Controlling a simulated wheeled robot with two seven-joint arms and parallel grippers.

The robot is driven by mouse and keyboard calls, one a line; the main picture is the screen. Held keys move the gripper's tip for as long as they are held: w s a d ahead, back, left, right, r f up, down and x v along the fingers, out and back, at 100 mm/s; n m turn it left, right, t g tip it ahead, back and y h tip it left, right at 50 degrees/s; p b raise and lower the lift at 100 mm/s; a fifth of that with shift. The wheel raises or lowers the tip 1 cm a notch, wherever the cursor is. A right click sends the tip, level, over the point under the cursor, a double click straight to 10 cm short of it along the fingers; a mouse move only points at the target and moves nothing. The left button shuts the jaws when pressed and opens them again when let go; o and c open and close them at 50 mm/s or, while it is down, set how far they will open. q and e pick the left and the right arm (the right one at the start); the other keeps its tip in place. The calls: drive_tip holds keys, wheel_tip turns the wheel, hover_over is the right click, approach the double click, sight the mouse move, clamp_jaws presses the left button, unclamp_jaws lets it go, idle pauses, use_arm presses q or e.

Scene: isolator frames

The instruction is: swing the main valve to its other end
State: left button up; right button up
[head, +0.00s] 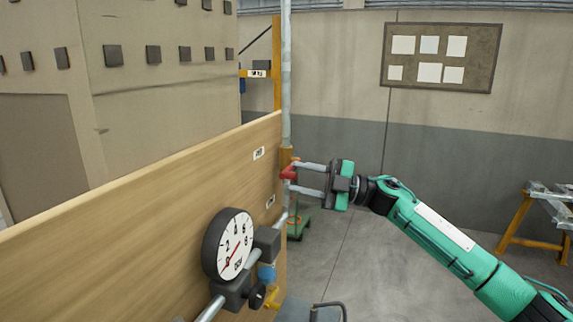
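A red valve handle (288,172) shows at the far end of the wooden panel (150,192), and is partly hidden at my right gripper's fingertips. My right gripper (292,177) reaches in from the right. Its two fingers are spread apart, with the red handle at or between their tips; I cannot tell whether they touch it. A smaller yellow handle (271,298) sits low on the pipework below the gauge (229,245). I cannot read from the labels which valve is the main one. My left gripper is out of view.
A vertical pipe (286,75) rises at the panel's far edge. A green cart (299,226) stands on the floor behind my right gripper. An orange trestle (517,222) stands at the right. The floor between them is mostly clear. A noticeboard (482,50) hangs on the back wall.

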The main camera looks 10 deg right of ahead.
sight(285, 174)
drive_tip(key=shift+p+x, duration=0.55)
drive_tip(key=shift+x, duration=1.3)
clamp_jaws()
